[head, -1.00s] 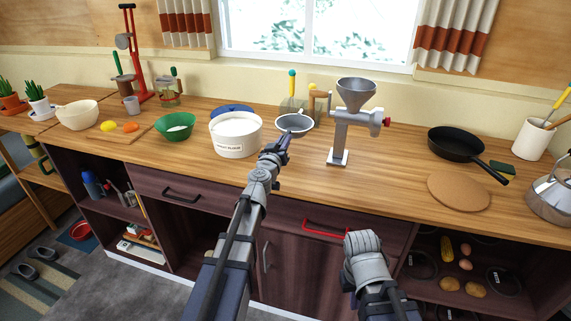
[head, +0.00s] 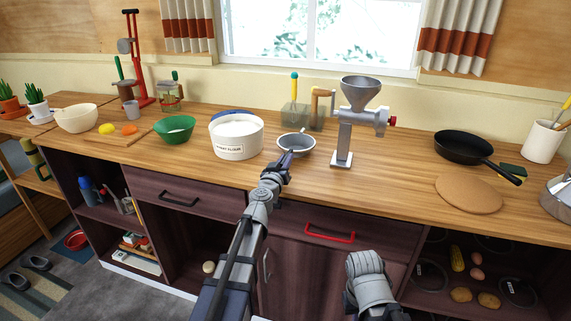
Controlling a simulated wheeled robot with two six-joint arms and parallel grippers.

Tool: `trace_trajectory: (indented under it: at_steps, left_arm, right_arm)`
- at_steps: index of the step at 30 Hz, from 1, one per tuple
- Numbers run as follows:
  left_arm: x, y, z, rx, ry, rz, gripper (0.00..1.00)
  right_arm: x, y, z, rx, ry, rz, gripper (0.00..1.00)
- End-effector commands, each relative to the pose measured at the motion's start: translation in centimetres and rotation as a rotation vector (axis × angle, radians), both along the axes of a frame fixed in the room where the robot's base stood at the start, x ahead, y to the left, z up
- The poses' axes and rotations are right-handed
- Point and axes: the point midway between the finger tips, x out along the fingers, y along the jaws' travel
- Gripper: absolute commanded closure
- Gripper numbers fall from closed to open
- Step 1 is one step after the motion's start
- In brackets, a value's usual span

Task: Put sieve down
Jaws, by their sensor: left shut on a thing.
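The sieve (head: 296,142), a small round grey bowl shape with a pale rim, is at the counter between the flour tub and the metal grinder. It looks level and very low over the wooden counter; I cannot tell whether it touches. My left gripper (head: 284,160) is shut on the sieve at its near side, where the handle is mostly hidden by the jaws. My right arm shows at the lower right, in front of the cabinets, but its fingertips are not visible.
The white flour tub (head: 236,151) stands left of the sieve, and the grinder (head: 344,140) stands close to its right. Glass containers (head: 295,115) are behind. A green bowl (head: 174,135) is further left. A black pan (head: 463,146) and a round cork board (head: 469,194) are right. Counter between grinder and board is clear.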

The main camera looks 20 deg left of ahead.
Motion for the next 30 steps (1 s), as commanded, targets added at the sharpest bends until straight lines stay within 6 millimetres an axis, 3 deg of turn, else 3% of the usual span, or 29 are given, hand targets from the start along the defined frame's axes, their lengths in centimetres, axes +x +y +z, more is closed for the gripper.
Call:
trace_trajectory:
  at_steps: [6, 7, 15, 26, 30]
  left_arm:
    - [0.0, 0.0, -0.4, 0.000, 0.000, 0.000, 1.00]
    - [0.0, 0.0, -0.3, 0.000, 0.000, 0.000, 0.78]
    - [0.0, 0.0, -0.2, 0.000, 0.000, 0.000, 0.51]
    - [0.0, 0.0, 0.2, 0.000, 0.000, 0.000, 0.51]
    - [-1.4, 0.0, 0.1, 0.000, 0.000, 0.000, 0.51]
  right_arm:
    - [0.0, 0.0, -0.4, 0.000, 0.000, 0.000, 1.00]
    - [0.0, 0.0, -0.3, 0.000, 0.000, 0.000, 1.00]
    - [0.0, 0.0, -0.2, 0.000, 0.000, 0.000, 1.00]
    - [0.0, 0.0, 0.2, 0.000, 0.000, 0.000, 1.00]
    - [0.0, 0.0, 0.1, 0.000, 0.000, 0.000, 1.00]
